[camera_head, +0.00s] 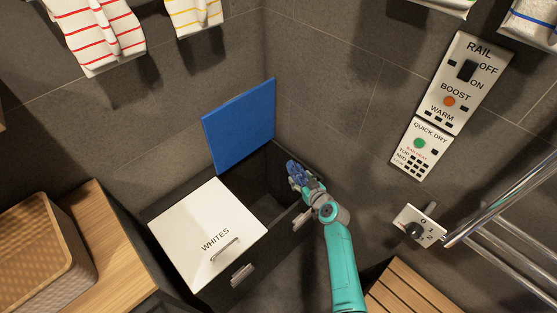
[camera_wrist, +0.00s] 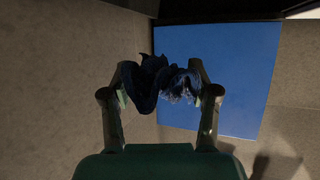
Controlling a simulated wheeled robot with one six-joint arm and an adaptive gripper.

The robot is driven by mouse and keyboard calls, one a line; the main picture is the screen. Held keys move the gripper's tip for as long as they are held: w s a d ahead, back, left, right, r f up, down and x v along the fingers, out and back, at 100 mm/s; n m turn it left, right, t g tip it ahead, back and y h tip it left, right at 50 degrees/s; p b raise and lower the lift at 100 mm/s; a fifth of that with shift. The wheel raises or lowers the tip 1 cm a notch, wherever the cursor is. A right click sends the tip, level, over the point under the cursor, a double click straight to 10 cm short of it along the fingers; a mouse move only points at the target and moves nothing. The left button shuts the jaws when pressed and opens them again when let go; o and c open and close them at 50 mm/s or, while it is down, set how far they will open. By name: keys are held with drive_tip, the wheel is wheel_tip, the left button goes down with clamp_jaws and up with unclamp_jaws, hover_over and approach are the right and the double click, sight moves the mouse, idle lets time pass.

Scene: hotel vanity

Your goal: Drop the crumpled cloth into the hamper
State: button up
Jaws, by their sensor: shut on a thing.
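The crumpled cloth (camera_head: 296,174) is dark blue. My gripper (camera_head: 304,184) is shut on it, at the right side of the hamper's open compartment. In the wrist view the cloth (camera_wrist: 160,80) is bunched between the two fingers of my gripper (camera_wrist: 160,88). The hamper (camera_head: 250,282) is a dark box with two compartments. Its left compartment is covered by a white lid marked WHITES (camera_head: 205,235). Its right compartment is open, with a blue lid (camera_head: 240,125) raised against the wall. The blue lid also shows behind the cloth in the wrist view (camera_wrist: 235,85).
A wooden bench with a woven basket (camera_head: 40,245) stands at the left. At the right are a wall control panel (camera_head: 455,85), a dial switch (camera_head: 415,228), a chrome rail (camera_head: 500,200) and a slatted wooden stool (camera_head: 405,290). Striped towels (camera_head: 100,30) hang above.

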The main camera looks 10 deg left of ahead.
sight(297, 182)
drive_tip(key=w+a+r+n+g+y, duration=0.1)
drive_tip(key=w+a+r, duration=0.1)
drive_tip(key=a, duration=0.3)
drive_tip(key=w+a+r+n+g+y, duration=0.1)
drive_tip(key=w+a+r+n, duration=0.1)
drive_tip(key=w+a, duration=0.15)
wheel_tip(297, 182, down, 6)
drive_tip(key=shift+s+a+f, duration=0.15)
drive_tip(key=shift+s+a, duration=0.3)
drive_tip(key=o, duration=1.1)
drive_tip(key=v, duration=1.2)
drive_tip(key=shift+d+f, duration=0.15)
